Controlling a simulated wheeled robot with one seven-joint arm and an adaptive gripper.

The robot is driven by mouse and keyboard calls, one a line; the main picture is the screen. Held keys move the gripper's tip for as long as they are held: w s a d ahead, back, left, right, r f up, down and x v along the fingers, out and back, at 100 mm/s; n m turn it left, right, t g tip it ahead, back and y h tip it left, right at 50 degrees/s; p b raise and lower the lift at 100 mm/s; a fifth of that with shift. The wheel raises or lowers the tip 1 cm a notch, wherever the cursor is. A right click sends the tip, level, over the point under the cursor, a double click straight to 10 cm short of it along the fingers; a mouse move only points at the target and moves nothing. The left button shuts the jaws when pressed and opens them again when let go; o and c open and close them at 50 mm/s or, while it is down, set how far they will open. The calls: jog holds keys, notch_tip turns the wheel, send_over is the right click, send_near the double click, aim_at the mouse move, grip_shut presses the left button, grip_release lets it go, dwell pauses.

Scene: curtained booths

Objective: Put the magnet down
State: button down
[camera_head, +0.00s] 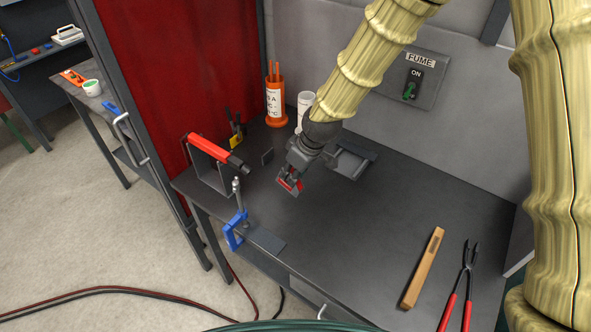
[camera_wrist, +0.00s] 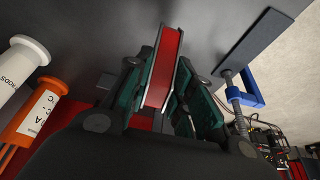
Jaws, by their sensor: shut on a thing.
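The magnet is a red block with pale metal side plates, seen in the wrist view (camera_wrist: 163,68). It also shows as a small red piece in the head view (camera_head: 287,184). My gripper (camera_head: 290,179) is shut on it, with the teal finger pads on either side in the wrist view. The gripper points down over the left part of the dark workbench (camera_head: 335,222). I cannot tell whether the magnet touches the bench top.
A red-handled tool on a stand (camera_head: 210,152) and a blue clamp (camera_head: 235,229) are left of my gripper. An orange rod canister (camera_head: 276,104) and white canister (camera_head: 304,103) stand behind. A wooden-handled piece (camera_head: 423,268) and red-handled pliers (camera_head: 451,311) lie right. The bench middle is clear.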

jog(key=shift+w+d+f+p, duration=0.25)
jog(key=shift+w+f+p, duration=0.4)
jog(key=shift+w+f, duration=0.15)
jog(key=shift+w+d+f+p, duration=0.2)
jog(key=shift+w+f+p, duration=0.5)
jog(key=shift+f, duration=0.4)
jog(key=shift+f, duration=0.35)
jog(key=c, duration=1.2)
grip_release()
jog(key=shift+c, duration=0.2)
jog(key=shift+r, duration=0.1)
jog(key=shift+r, duration=0.3)
jog(key=b+v, duration=0.3)
jog(key=v, duration=0.9)
